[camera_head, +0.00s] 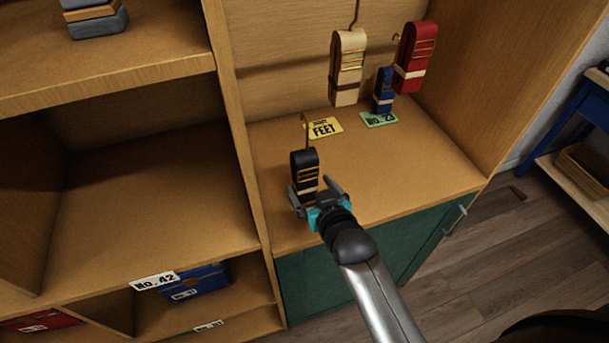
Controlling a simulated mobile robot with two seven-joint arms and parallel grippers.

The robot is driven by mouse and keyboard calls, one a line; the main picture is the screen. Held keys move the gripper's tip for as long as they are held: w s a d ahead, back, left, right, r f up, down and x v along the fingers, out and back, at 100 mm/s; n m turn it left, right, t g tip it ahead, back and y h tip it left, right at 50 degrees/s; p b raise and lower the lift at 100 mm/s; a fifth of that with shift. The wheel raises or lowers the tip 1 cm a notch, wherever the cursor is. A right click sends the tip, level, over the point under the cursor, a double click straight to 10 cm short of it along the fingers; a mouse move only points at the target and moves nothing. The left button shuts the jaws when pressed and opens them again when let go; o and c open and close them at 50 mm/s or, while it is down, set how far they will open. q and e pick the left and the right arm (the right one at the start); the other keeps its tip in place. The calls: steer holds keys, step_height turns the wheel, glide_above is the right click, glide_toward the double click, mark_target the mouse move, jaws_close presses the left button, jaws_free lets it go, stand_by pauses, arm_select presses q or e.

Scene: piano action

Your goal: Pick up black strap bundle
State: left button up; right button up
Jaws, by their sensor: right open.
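The black strap bundle (304,165) has gold bands and hangs from or stands below a brass hook at the front left of the right-hand cabinet bay. My right gripper (314,194) is at the lower part of the bundle, with its fingers open to either side. Whether the fingers touch the bundle I cannot tell, and its lower end is partly hidden by the gripper. My left gripper is not in view.
A cream bundle (347,68), a red bundle (415,57) and a small blue bundle (383,90) are at the back. A yellow label (325,128) and a green label (379,120) lie on the shelf. An upright wooden divider (239,120) stands left; the shelf's right side is clear.

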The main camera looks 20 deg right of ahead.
mark_target(308, 185)
steer(key=shift+f+b+x, duration=0.15)
steer(key=shift+b+x, duration=0.1)
steer(key=shift+x, duration=1.05)
steer(key=shift+f+b+x, duration=0.15)
steer(key=shift+b+x, duration=0.05)
steer(key=shift+x, duration=1.1)
steer(key=shift+s, duration=0.15)
steer(key=shift+c, duration=0.3)
jaws_close()
